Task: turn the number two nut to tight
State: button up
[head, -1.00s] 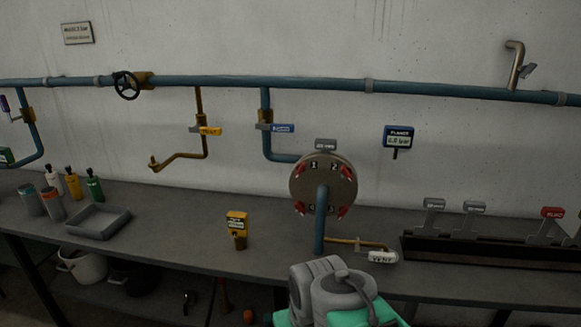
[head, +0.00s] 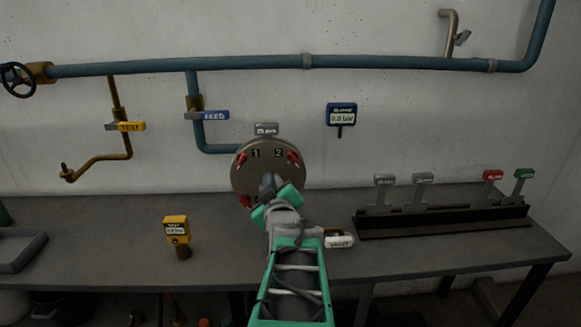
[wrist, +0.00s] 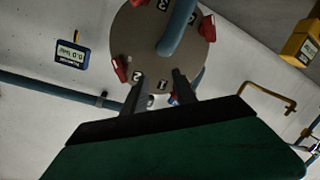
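The round flange (head: 238,178) stands on the bench with numbers 1 and 2 along its top and red-marked nuts around its rim. The number two nut (head: 293,158) is at the upper right in the head view. In the wrist view the flange (wrist: 150,25) is turned over, and the number two nut (wrist: 120,68) is left of the 2. My gripper (wrist: 160,78) has two dark fingers apart with nothing seen between them, in front of the 1 and 2 labels. Its fingertips in the head view (head: 268,183) cover the flange's lower middle. Contact cannot be told.
A blue display (head: 341,115) hangs right of the flange; it seems to read 0.0 bar. A yellow tester (head: 176,232) stands on the bench at left. A white vent handle (head: 340,241) is beside my arm. A rack (head: 445,222) with several tagged wrenches stands at right.

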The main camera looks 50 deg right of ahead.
aim_at(293, 160)
jog(key=s+d+r+h, duration=0.3)
jog(key=s+d, duration=0.1)
jog(key=d, duration=0.1)
jog(key=x, duration=0.3)
jog(key=p+x, duration=0.1)
jog(key=x, duration=0.3)
jog(key=shift+w+f, duration=0.2)
jog(key=shift+f, duration=0.05)
jog(key=shift+c, duration=0.4)
grip_shut()
